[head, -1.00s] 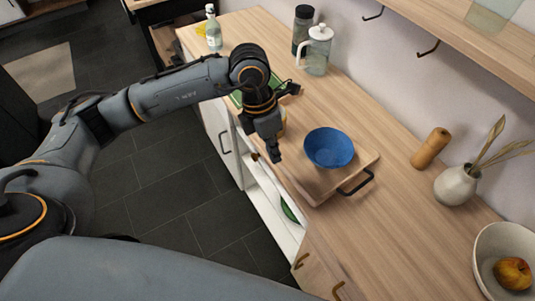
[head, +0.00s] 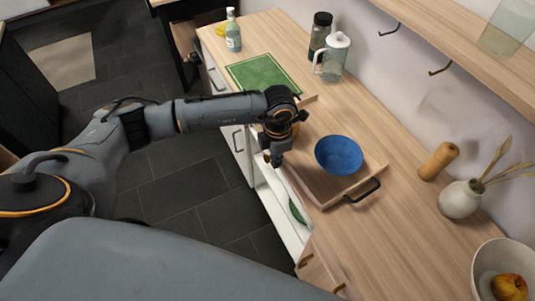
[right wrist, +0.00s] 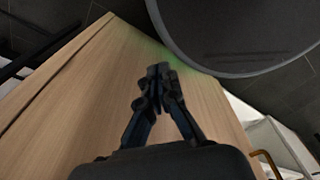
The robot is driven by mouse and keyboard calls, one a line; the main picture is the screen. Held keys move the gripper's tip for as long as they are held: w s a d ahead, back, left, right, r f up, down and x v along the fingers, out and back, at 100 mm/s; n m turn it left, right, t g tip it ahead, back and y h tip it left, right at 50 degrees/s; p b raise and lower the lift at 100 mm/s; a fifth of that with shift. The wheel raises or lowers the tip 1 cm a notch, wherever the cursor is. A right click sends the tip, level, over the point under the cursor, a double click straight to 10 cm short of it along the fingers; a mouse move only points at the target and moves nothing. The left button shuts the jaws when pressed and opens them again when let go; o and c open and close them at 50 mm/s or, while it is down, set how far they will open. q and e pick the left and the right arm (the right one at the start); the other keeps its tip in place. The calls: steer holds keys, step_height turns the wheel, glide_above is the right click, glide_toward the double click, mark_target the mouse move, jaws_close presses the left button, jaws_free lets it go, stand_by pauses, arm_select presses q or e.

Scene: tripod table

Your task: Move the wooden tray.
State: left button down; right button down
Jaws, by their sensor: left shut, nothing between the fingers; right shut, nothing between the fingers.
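The wooden tray (head: 322,199) lies on the wooden counter with a dark handle (head: 364,190) at its near right end. A blue bowl (head: 339,155) sits in it. My left gripper (head: 275,160) is shut and empty, pointing down at the tray's left side. I cannot tell whether it touches the tray. My left wrist hides the tray's far left part. My right gripper (right wrist: 158,72) is shut and empty in the right wrist view, in front of a wooden surface; the tray does not show there.
A green board (head: 262,74), a bottle (head: 233,35), a glass jug (head: 331,60) and a dark jar (head: 319,33) stand farther back. A wooden cylinder (head: 438,161), a vase (head: 460,199) and a bowl with fruit (head: 486,262) are at right. The counter between tray and wall is mostly clear.

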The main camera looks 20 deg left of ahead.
arm_select(q)
steer(key=shift+w+d, duration=0.4)
